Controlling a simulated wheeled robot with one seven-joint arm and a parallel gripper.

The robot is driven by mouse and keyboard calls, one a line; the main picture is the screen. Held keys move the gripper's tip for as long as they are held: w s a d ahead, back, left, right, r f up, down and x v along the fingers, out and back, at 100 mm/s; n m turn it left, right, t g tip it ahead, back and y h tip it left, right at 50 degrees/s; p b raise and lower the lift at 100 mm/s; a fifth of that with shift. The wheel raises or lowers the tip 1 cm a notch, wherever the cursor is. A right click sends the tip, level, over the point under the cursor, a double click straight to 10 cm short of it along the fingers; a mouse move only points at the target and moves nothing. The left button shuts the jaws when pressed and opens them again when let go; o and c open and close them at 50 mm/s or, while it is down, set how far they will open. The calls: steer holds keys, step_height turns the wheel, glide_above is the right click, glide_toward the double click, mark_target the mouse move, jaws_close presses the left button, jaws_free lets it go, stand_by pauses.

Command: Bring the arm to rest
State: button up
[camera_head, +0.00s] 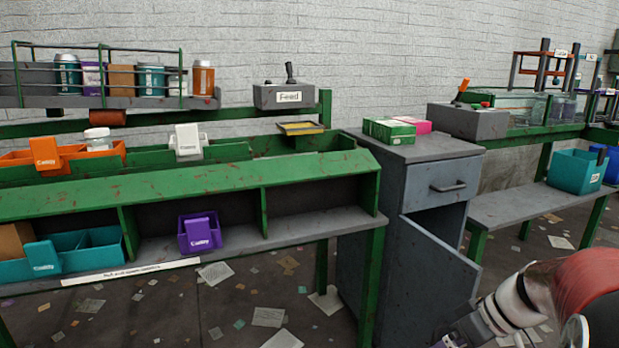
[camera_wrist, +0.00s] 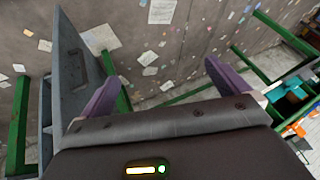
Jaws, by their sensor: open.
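My arm shows at the lower right of the head view, in front of the grey cabinet (camera_head: 410,200) and its open lower door (camera_head: 437,255). My gripper (camera_wrist: 160,85) shows in the wrist view with its two purple fingers wide apart. It is open, and nothing is between the fingers. Beyond the fingers lies the floor with scattered papers. In the head view the fingertips are not clearly visible.
The cabinet door also shows close by at the left of the wrist view (camera_wrist: 80,65). A green sorting bench (camera_head: 190,180) stands left, with a purple bin (camera_head: 199,233) on its lower shelf. A grey bench (camera_head: 530,205) with a teal bin (camera_head: 576,172) stands right.

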steer(key=s+a+r+m+t+h+p, duration=0.2)
steer(key=s+a+r+m+h+p, duration=0.2)
steer(key=s+a+r, duration=0.7)
steer(key=shift+s+m+t+h+p, duration=0.4)
steer(key=shift+s+m+h, duration=0.4)
steer(key=shift+s+h, duration=0.35)
